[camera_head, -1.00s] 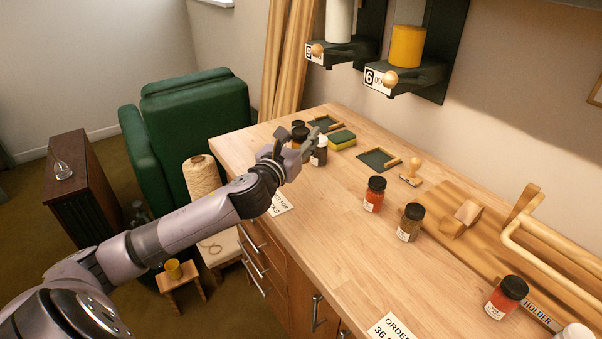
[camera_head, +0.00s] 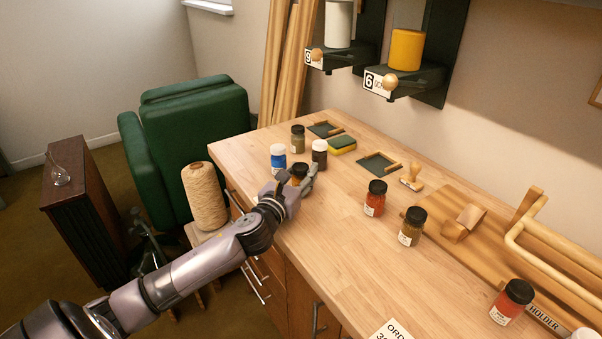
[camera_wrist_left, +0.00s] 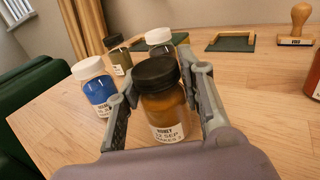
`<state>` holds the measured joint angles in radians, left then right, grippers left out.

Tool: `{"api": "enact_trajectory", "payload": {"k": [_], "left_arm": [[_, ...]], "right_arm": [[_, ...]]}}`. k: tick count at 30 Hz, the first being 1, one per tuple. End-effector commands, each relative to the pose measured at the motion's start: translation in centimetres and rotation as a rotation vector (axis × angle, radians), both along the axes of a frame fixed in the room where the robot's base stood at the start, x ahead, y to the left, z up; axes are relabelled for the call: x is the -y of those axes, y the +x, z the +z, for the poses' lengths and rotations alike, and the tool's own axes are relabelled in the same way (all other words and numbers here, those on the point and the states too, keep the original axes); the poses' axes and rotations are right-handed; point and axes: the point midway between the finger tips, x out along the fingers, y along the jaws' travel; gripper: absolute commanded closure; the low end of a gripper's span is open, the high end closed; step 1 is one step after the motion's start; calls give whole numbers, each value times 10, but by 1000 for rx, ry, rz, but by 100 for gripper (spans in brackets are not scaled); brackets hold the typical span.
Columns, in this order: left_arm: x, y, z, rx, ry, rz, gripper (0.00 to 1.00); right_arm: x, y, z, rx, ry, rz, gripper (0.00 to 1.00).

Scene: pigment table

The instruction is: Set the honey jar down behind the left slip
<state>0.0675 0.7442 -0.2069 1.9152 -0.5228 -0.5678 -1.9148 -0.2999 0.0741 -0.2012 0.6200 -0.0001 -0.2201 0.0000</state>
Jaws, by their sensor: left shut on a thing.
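The honey jar (camera_wrist_left: 162,105) is amber with a black lid, and its label reads HONEY in the left wrist view. My left gripper (camera_head: 303,178) is shut on it, a finger on each side, near the table's left front edge. The jar looks upright; its base is hidden, so I cannot tell whether it touches the table. The left slip is hidden in the head view, where my left arm covers that part of the front edge. The right slip (camera_head: 391,331) lies at the front edge, partly cut off. My right gripper is out of view.
Beyond the honey jar stand a blue jar (camera_head: 278,157), an olive jar (camera_head: 298,139) and a dark jar (camera_head: 319,154). A red jar (camera_head: 375,198) and a brown jar (camera_head: 411,226) stand to the right. The wooden top in front of these is clear.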

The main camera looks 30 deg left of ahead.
Motion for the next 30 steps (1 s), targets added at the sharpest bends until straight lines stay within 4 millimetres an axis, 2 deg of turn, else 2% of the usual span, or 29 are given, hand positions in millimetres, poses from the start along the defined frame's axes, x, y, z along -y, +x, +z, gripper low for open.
{"api": "enact_trajectory", "payload": {"k": [10, 21, 26, 30], "left_arm": [[0, 0, -1, -1, 0, 0, 44], [0, -1, 2, -2, 1, 0, 44], [3, -21, 0, -2, 3, -2, 44], [8, -47, -1, -4, 2, -2, 44]], "right_arm": [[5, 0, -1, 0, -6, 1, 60], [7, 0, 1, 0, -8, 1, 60], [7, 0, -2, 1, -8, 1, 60], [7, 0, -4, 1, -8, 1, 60]]}}
